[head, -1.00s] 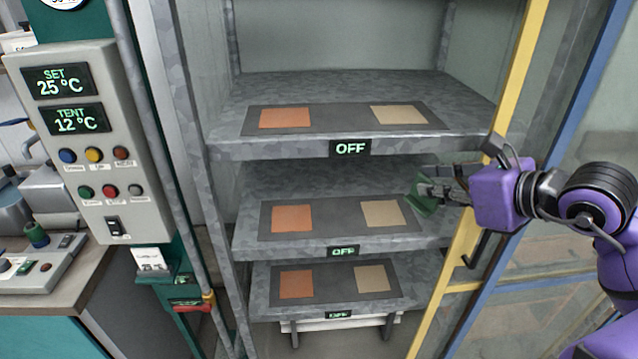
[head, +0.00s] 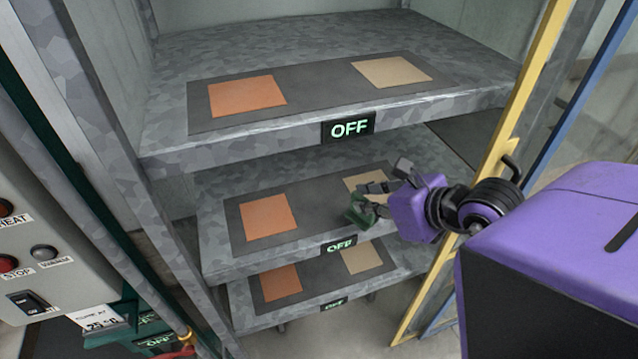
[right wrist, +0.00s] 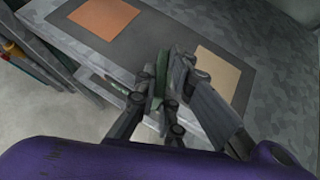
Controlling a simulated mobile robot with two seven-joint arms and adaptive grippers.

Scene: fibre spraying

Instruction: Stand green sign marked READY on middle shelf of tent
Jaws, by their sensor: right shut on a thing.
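My right gripper (head: 372,200) is shut on the green sign (head: 358,212), at the front of the middle shelf (head: 219,241) in the head view. In the right wrist view the sign (right wrist: 161,75) shows as a thin green piece between the fingers (right wrist: 165,95), edge-on. It is over the dark mat near the tan square; I cannot tell whether it touches the shelf. Its lettering cannot be read. The middle shelf carries an orange square (head: 267,218) and a tan square (head: 358,182), partly hidden by the gripper. My left gripper is not in view.
The top shelf (head: 160,140) overhangs the middle one and has an OFF display (head: 348,128). A bottom shelf (head: 241,305) lies below. The yellow door frame (head: 500,145) stands close to my right arm. A control panel (head: 40,255) is at the left.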

